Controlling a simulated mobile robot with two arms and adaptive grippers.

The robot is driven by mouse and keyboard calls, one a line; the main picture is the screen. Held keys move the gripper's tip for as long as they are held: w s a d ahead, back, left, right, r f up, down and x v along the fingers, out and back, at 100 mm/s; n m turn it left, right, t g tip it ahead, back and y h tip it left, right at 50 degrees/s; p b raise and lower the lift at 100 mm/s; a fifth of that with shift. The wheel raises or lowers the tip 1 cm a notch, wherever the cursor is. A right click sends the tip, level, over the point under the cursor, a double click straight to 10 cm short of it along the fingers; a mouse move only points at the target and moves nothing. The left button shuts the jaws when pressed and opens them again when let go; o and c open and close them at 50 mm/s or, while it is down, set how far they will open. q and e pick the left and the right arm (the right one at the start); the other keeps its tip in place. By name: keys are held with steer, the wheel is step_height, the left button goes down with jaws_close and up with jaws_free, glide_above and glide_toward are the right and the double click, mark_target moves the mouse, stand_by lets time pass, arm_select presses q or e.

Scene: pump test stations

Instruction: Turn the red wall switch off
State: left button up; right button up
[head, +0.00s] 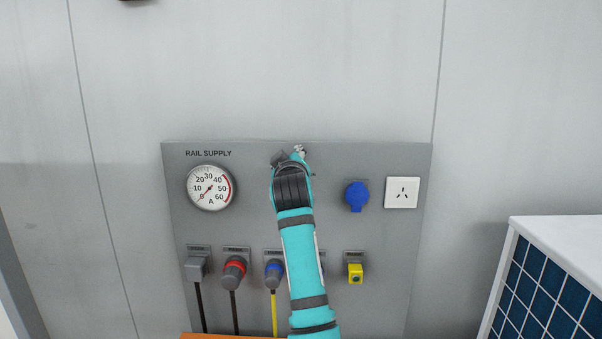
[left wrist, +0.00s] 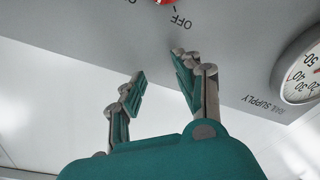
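The red wall switch (left wrist: 165,2) shows only as a small red edge at the top of the left wrist view, beside the printed word OFF. Its setting cannot be seen. In the head view my left arm hides it. My left gripper (left wrist: 158,64) is open and empty in front of the grey panel (left wrist: 235,50), with its fingertips short of the switch and near the OFF lettering. In the head view the left gripper (head: 291,156) is near the panel's top edge, mostly hidden behind its own wrist. My right gripper is not in view.
A white-topped, blue-tiled block (head: 560,270) stands at right.

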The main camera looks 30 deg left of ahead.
arm_select(q)
steer(key=s+f+m+y+b, duration=0.1)
steer(key=s+f+m+y, duration=0.15)
steer(key=s+f, duration=0.35)
steer(key=s+d+f+m+t+h+b, duration=0.2)
steer(key=s+d+f+m+t, duration=0.35)
steer(key=d+f+m, duration=0.35)
steer(key=w+a+r+n+p, duration=0.1)
steer(key=w+a+r+p, duration=0.2)
steer(key=w, duration=0.3)
steer(key=w+a+r+n+p, duration=0.1)
steer(key=w+a+r+p, duration=0.3)
steer(key=w, duration=0.3)
steer(key=shift+r+g, duration=0.25)
steer(key=shift+g, duration=0.2)
steer(key=shift+c, duration=0.3)
jaws_close()
